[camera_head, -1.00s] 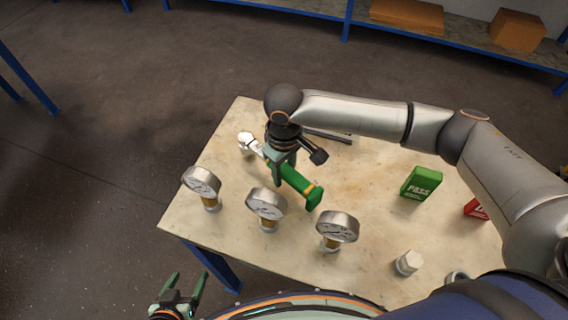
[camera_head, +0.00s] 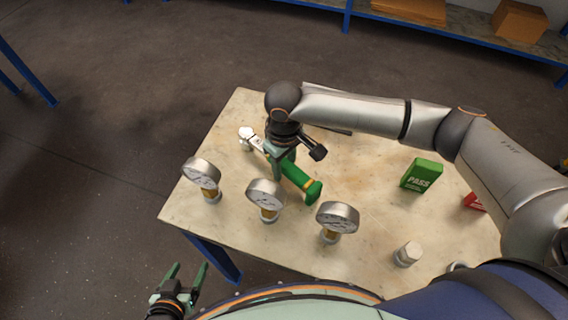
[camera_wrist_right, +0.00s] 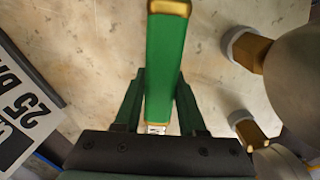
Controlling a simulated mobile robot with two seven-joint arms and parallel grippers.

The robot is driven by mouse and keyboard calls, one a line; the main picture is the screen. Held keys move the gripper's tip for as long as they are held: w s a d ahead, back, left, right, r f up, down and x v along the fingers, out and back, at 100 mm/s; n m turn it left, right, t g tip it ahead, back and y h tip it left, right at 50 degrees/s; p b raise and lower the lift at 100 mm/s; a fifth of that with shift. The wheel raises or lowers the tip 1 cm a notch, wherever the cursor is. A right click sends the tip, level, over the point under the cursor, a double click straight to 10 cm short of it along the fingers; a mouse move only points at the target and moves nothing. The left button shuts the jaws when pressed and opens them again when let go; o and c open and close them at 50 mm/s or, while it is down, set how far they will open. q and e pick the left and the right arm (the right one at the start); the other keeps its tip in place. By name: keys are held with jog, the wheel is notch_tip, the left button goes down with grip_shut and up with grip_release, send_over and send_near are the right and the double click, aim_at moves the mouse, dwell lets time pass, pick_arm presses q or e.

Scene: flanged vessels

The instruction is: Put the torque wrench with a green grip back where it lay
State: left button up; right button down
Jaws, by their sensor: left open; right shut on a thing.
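The torque wrench (camera_head: 299,181) has a green grip with yellow bands and a silver ratchet head pointing to the back left. My right gripper (camera_head: 279,164) is shut on it near the head end of the grip. In the right wrist view the green grip (camera_wrist_right: 166,70) runs up the picture from between the fingers (camera_wrist_right: 158,108). I cannot tell whether the wrench touches the table (camera_head: 375,225) or hangs just above it. My left gripper (camera_head: 186,282) is open and empty, off the table's front left edge.
A green PASS block (camera_head: 421,175), a red block (camera_head: 475,202) and a pale hex-topped piece (camera_head: 407,253) are at the right. Bare tabletop lies between wrench and PASS block.

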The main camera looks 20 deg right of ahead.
aim_at(283, 162)
jog(key=shift+f, duration=0.1)
jog(key=shift+c, duration=2.3)
grip_release()
jog(key=shift+o, duration=0.3)
jog(key=shift+f, duration=0.1)
notch_tip(283, 162, up, 13)
jog(key=shift+f, duration=0.2)
